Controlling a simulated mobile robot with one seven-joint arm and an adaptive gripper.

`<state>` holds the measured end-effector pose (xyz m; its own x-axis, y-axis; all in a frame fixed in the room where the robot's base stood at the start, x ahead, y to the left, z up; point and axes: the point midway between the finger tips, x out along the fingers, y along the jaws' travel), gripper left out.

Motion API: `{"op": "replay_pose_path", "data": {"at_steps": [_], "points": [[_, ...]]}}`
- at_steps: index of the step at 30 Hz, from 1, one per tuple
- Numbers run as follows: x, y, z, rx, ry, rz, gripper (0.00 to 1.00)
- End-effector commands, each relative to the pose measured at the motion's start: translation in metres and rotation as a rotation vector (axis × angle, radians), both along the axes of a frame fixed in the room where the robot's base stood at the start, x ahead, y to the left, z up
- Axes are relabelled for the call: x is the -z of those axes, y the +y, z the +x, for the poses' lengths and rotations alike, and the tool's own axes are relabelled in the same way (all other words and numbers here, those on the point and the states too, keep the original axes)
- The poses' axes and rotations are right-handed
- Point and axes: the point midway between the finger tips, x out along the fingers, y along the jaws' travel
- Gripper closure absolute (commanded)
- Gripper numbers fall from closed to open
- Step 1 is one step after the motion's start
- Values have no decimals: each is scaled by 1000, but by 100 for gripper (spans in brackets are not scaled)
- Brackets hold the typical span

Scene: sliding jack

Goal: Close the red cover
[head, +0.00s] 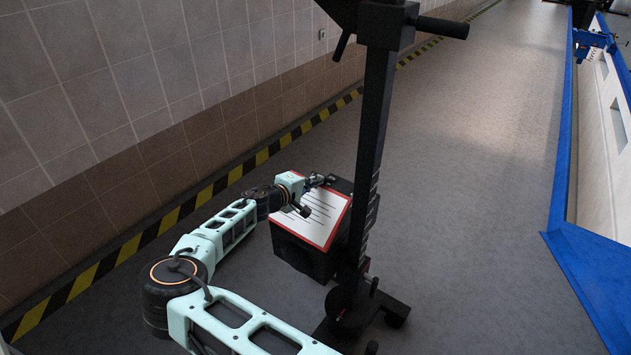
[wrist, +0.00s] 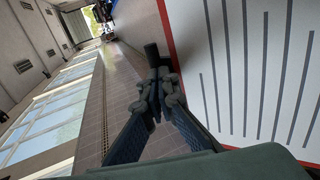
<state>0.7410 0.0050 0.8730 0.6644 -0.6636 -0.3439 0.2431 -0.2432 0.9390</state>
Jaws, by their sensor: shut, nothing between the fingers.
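The red cover (head: 322,217) is a white panel with dark lines and a red border. It sits slanted on a black box at the foot of a black upright post. In the wrist view, the cover (wrist: 234,75) fills the right side, close to my fingers. My gripper (head: 327,180) is at the cover's upper left edge in the head view. In the wrist view my gripper (wrist: 153,55) is shut and empty, with its tips beside the red border. I cannot tell whether the fingers touch the cover.
The black box (head: 297,254) stands on the grey floor beside the black post (head: 375,150), which rises just right of the cover. A tiled wall (head: 130,90) with a yellow-black floor stripe runs along the left. Open floor (head: 480,190) lies to the right, up to a blue-edged structure (head: 560,180).

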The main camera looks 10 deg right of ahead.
Motion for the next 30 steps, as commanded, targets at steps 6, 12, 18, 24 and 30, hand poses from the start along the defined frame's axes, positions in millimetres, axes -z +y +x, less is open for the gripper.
{"op": "replay_pose_path", "data": {"at_steps": [6, 12, 18, 24, 30], "points": [[4, -4, 3, 3, 21, 23, 100], [9, -9, 8, 3, 54, 59, 100], [22, -20, 18, 5, 121, 133, 100], [43, -32, 31, 5, 217, 232, 100], [66, -41, 39, 3, 309, 322, 100]]}}
